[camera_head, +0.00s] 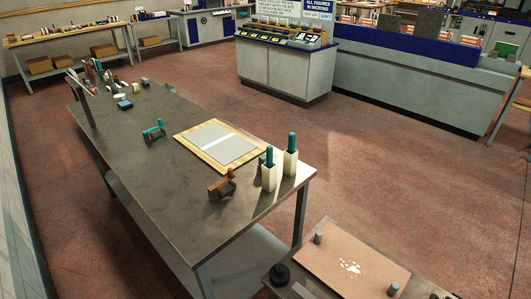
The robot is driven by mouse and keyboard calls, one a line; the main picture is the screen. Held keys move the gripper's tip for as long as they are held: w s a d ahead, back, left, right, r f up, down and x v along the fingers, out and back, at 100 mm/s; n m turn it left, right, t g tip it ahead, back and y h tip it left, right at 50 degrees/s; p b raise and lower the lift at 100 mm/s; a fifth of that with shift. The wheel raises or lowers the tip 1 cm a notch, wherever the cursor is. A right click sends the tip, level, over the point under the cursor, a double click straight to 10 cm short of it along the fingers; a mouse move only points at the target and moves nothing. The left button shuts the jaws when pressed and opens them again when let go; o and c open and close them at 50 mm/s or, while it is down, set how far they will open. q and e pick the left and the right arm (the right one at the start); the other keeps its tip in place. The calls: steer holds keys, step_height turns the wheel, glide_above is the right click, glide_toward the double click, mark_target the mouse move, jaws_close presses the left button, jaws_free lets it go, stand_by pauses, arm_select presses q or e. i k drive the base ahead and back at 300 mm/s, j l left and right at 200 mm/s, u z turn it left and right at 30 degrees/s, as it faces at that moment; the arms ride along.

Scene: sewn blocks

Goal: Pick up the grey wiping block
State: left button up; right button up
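No gripper of mine shows in the head view. I cannot tell for certain which thing is the grey wiping block. A dark grey block-like piece with a brown part (222,188) rests near the front edge of the long dark table (175,215). A small blue-grey block (125,105) lies toward the table's far end. Two short grey cylinders, one at the back left (318,236) and one at the front right (393,289), stand on a tan board (345,262) at the lower right. White specks (350,267) lie between them.
Two cream holders (269,178) (290,163) with teal-topped tools stand at the table's right end. A framed pale sheet (222,145) lies beside them. A teal-handled tool (153,131) lies farther left. Red floor (400,190) is open to the right; a grey counter (410,85) stands behind.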

mark_target(262, 158)
steer(key=i+j+z, duration=0.2)
steer(key=j+z, duration=0.2)
steer(key=i+j+z, duration=0.1)
steer(key=j+z, duration=0.3)
steer(key=j, duration=0.2)
steer(key=j+z, duration=0.45)
steer(key=j, duration=0.15)
steer(key=j+z, duration=0.4)
steer(key=j, duration=0.2)
